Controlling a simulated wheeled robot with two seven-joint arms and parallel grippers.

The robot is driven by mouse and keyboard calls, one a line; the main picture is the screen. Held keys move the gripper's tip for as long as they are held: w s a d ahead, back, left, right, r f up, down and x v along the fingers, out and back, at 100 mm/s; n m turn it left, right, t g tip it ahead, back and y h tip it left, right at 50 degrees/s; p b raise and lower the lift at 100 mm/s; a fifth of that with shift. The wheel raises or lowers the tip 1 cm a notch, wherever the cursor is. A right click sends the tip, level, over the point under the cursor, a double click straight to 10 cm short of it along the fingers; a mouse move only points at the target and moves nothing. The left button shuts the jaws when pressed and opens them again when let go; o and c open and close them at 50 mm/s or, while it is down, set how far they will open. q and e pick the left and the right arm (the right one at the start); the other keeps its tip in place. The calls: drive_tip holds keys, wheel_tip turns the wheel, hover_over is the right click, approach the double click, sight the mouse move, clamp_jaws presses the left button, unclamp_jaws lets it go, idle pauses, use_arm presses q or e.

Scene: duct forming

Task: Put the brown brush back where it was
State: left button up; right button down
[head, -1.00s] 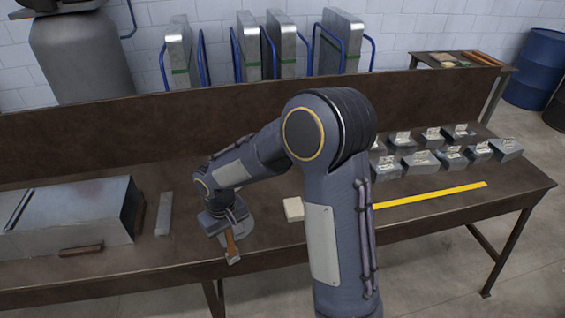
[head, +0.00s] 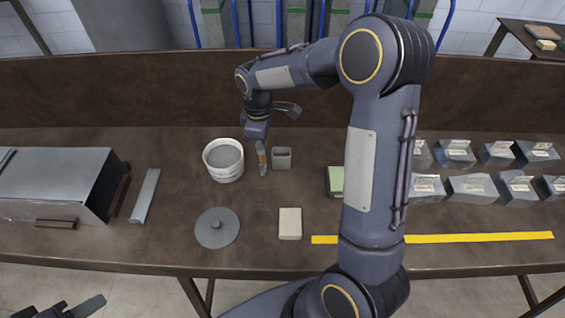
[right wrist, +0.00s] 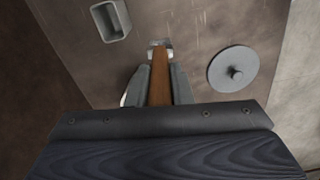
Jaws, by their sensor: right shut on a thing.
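My right gripper (head: 259,140) is shut on the brown brush (head: 262,158), which hangs roughly upright with its bristle end down. The brush is between a white bucket (head: 223,174) on its left and a small grey square cup (head: 282,160) on its right. I cannot tell whether its tip touches the bench. In the right wrist view the brown handle (right wrist: 160,75) sits between my fingers, with the grey cup (right wrist: 111,20) at upper left. A dark part of my left gripper (head: 70,308) shows at the lower left edge; its jaw state is unclear.
A round grey lid (head: 217,240) and a beige block (head: 290,223) lie in front. A green-topped box (head: 335,181) is partly behind my arm. Metal blocks (head: 470,188) stand right, behind a yellow strip (head: 480,237). A metal box (head: 55,185) stands left.

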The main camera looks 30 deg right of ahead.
drive_tip(key=w+d+r+n+b, duration=0.1)
drive_tip(key=w+d+r+n, duration=0.3)
drive_tip(key=d+n, duration=0.75)
drive_tip(key=a+f+n+p, duration=0.1)
drive_tip(key=a+f+n, duration=0.2)
drive_tip(key=f, duration=0.7)
drive_tip(key=shift+a+n, duration=0.15)
drive_tip(key=shift+n, duration=0.2)
drive_tip(key=shift+s, duration=0.1)
drive_tip(key=shift+f, duration=0.15)
drive_tip(key=c, duration=1.3)
unclamp_jaws()
